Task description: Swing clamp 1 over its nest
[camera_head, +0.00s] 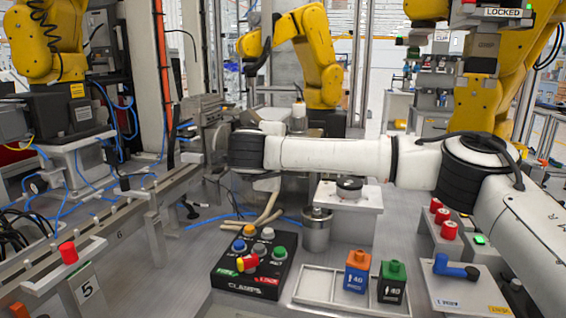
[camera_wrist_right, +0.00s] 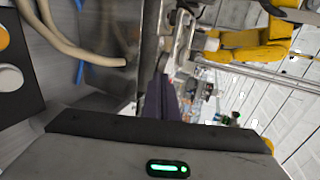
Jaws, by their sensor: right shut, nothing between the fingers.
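My right arm crosses the head view from the right, its black wrist beside the machine at left centre; its gripper is hard to make out there. In the right wrist view, the right gripper (camera_wrist_right: 161,90) has its dark fingers together, with nothing seen between them. A black control box marked CLAMPS (camera_head: 240,285) stands below the arm, with several coloured buttons and a red-and-yellow knob (camera_head: 247,263). I cannot tell which part is clamp 1 or its nest. A grey metal fixture (camera_head: 205,112) stands near the wrist. The left gripper is out of view.
A white block with a black disc (camera_head: 348,188) and a metal cup (camera_head: 316,230) stand under my forearm. A rail (camera_head: 120,222) runs along the left. Tan hoses (camera_head: 268,208) lie behind the control box.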

